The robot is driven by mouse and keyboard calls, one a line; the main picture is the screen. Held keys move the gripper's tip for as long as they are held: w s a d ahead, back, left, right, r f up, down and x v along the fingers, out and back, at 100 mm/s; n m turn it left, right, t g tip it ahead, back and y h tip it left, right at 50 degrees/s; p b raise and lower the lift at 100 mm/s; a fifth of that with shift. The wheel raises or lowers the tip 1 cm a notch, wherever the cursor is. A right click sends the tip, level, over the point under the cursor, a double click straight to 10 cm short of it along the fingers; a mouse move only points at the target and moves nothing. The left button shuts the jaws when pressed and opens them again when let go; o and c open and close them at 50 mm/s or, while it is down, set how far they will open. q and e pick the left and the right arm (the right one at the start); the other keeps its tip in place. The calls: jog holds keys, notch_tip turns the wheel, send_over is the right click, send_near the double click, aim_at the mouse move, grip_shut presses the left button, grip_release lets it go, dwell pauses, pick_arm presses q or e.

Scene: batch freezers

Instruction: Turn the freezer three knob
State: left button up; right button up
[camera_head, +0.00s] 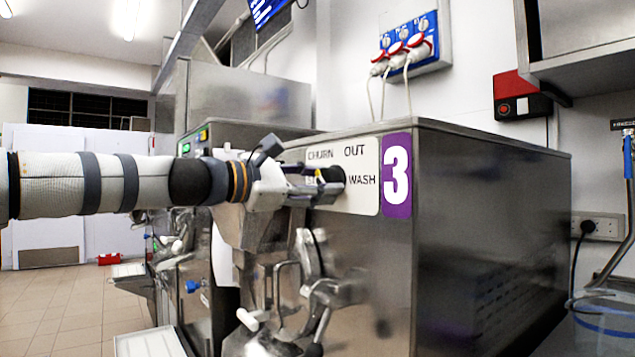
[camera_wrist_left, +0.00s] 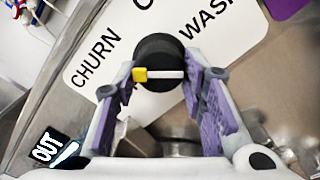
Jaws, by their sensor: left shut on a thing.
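The freezer three knob (camera_head: 334,177) is a round black knob on a white panel (camera_head: 361,200) lettered CHURN, OUT and WASH, beside a purple 3 label (camera_head: 397,176). The left wrist view also shows the knob (camera_wrist_left: 158,52), with a white bar with a yellow end across its near side. My left gripper (camera_head: 322,182) reaches in from the left and is shut on the knob. In the left wrist view, its purple-padded fingers (camera_wrist_left: 163,73) lie on either side of the knob. The gripper partly hides the panel's lower left lettering. My right gripper is not in view.
Freezer three's steel body (camera_head: 490,230) fills the right. Taps and handles (camera_head: 315,265) stick out below my left gripper. Another freezer (camera_head: 195,265) stands behind my left arm. Cables hang from a blue socket box (camera_head: 409,48) above. Open tiled floor (camera_head: 60,310) lies at left.

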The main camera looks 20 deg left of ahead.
pick_arm(q)
jog(key=n, duration=0.5)
jog(key=shift+s+d, duration=0.1)
jog(key=shift+d, duration=0.05)
jog(key=shift+r+n, duration=0.1)
jog(key=shift+n, duration=2)
jog(key=o, duration=1.1)
jog(key=v, duration=0.7)
jog(key=shift+s, duration=0.2)
